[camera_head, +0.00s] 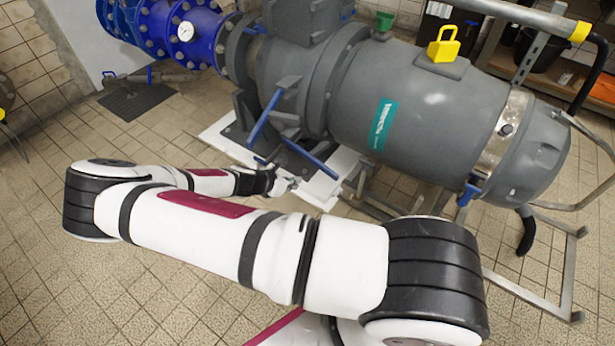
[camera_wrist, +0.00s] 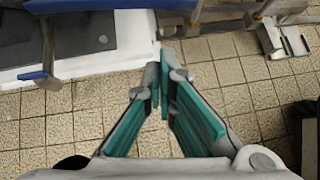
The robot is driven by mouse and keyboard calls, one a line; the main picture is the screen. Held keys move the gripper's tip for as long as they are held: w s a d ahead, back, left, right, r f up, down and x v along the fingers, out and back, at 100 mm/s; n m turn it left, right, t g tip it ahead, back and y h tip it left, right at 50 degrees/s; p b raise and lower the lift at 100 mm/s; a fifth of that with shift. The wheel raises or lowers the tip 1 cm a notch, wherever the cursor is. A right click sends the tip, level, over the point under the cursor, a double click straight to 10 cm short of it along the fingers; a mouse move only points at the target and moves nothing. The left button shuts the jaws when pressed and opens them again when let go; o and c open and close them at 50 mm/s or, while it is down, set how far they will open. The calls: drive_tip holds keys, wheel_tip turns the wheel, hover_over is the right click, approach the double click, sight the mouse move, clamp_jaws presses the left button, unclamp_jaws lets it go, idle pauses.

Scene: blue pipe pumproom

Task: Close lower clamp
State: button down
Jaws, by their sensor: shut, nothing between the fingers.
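Two blue clamp levers show on the grey pump flange in the head view. The upper lever (camera_head: 265,117) slants up steeply, and the lower lever (camera_head: 309,158) slopes down to the right above a white base plate (camera_head: 322,188). My gripper (camera_head: 291,183) is beside the plate's front edge, below the lower lever. In the wrist view my gripper (camera_wrist: 165,78) has its teal-padded fingers shut at the tips, empty.
The large grey pump (camera_head: 420,110) lies behind my gripper, joined to blue pipework (camera_head: 165,30). A metal frame (camera_head: 530,295) stands at the right. A yellow padlock-shaped part (camera_head: 443,45) sits on the pump. Tiled floor (camera_head: 60,285) is clear at the left.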

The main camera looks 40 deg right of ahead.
sight(325, 173)
drive_tip(key=d+r+b+x, duration=0.2)
drive_tip(key=b+x, duration=0.3)
drive_tip(key=x, duration=0.7)
drive_tip(key=shift+d, duration=0.15)
drive_tip(key=shift+d+n+t+p, duration=0.3)
drive_tip(key=shift+d+n+p, duration=0.25)
drive_tip(key=shift+d, duration=0.55)
drive_tip(key=shift+d+f+n+t, duration=0.1)
drive_tip(key=shift+d+n+t, duration=0.15)
drive_tip(key=shift+d+t, duration=0.1)
drive_tip(key=shift+a, duration=0.1)
